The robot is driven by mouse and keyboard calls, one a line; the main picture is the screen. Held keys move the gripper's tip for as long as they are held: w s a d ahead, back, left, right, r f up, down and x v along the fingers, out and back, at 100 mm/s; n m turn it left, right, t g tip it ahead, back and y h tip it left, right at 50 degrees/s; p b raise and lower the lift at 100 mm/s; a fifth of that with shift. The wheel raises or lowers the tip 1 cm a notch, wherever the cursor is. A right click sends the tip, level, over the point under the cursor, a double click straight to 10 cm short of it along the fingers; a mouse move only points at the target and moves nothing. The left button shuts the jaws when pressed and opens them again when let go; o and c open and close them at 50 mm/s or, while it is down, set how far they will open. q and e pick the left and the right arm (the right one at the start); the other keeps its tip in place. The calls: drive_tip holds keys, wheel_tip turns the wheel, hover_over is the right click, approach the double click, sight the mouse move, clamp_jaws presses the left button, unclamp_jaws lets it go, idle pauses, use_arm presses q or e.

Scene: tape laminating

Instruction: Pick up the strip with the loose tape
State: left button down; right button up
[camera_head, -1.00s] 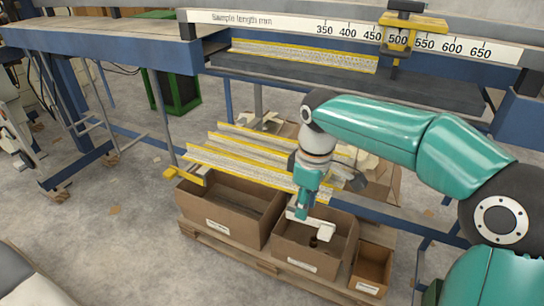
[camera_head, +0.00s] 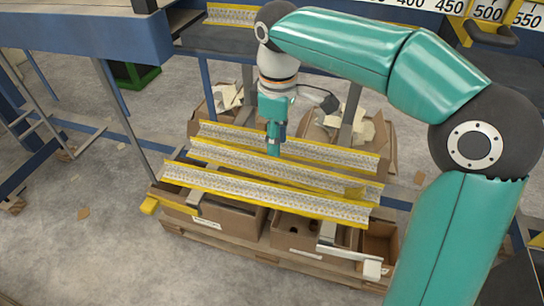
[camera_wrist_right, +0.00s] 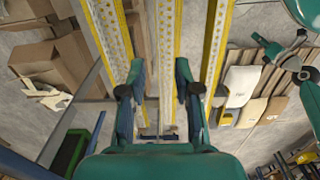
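Three pale, speckled strips with yellow edges lie side by side on a rack in the head view: the back strip (camera_head: 320,152), the middle strip (camera_head: 250,163) and the front strip (camera_head: 260,196). A small yellow flap (camera_head: 355,191) shows near the right end, between the middle and front strips; it may be loose tape, but I cannot tell which strip it belongs to. My right gripper (camera_head: 273,148) points down at the back and middle strips. In the right wrist view, its fingers (camera_wrist_right: 160,72) are apart, with a strip (camera_wrist_right: 167,45) running between them. Contact is unclear. My left gripper is out of view.
Open cardboard boxes (camera_head: 300,246) stand on a pallet under the strips. More boxes with scraps (camera_head: 375,130) stand behind. A blue machine frame with a length scale (camera_head: 410,3) and another strip (camera_head: 230,14) is at the back. Bare floor (camera_head: 90,250) lies at the left.

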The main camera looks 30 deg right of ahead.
sight(280, 161)
wheel_tip(280, 161, down, 2)
drive_tip(key=shift+w, duration=0.15)
drive_tip(key=f, duration=0.3)
drive_tip(key=f+b, duration=0.1)
drive_tip(key=f, duration=0.1)
drive_tip(key=shift+s+d, duration=0.25)
drive_tip(key=shift+d, duration=0.1)
drive_tip(key=shift+r, duration=0.1)
clamp_jaws()
